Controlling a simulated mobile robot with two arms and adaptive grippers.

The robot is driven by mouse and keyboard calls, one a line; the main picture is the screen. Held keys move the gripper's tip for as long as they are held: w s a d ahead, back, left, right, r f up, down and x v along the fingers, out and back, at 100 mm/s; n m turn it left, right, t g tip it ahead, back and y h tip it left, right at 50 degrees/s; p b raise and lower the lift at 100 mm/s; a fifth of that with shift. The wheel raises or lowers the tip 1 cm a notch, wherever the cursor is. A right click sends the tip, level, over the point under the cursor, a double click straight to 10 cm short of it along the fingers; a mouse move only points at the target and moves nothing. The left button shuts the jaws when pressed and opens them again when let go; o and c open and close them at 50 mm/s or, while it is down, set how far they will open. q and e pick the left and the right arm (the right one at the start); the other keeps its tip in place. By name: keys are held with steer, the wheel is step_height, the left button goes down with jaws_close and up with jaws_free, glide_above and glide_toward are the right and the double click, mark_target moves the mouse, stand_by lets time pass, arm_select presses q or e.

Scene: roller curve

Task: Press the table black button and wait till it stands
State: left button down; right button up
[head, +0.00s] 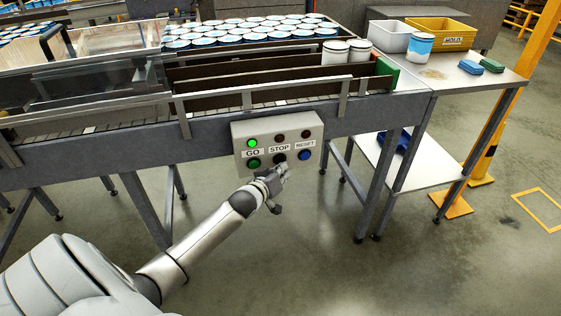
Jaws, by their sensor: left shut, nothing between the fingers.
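A grey control box (240,143) is mounted on the front side of the conveyor table (210,125). It has buttons under the labels GO, STOP and RESET. The black button (279,157) is under the STOP label, with a green button (253,163) to its left and a blue button (305,155) to its right. The lamp above GO (252,143) glows green; the lamps above STOP (279,136) and RESET (306,134) are dark. My left gripper (281,171) is shut and empty, just below the black button; I cannot tell whether it touches it. My right gripper is not in view.
White jars (335,53) stand at the lane's right end by a green end block (387,76). A side table (420,88) holds a yellow HOLD bin (440,32), a white bin (390,36), a blue-banded jar (419,47) and blue pads (480,65). The floor in front is clear.

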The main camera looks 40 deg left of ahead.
arm_select(q)
steer(key=shift+w+a, duration=0.35)
steer(key=shift+a, duration=0.1)
stand_by(1.0)
steer(key=shift+d, duration=0.1)
steer(key=shift+s+d+p, duration=0.55)
steer(key=shift+s+d, duration=0.05)
steer(key=s+d+p, duration=0.2)
steer(key=s+d, duration=0.1)
steer(key=shift+s+d+p, duration=0.1)
steer(key=shift+d+p, duration=0.25)
steer(key=shift+p, duration=0.05)
stand_by(0.8)
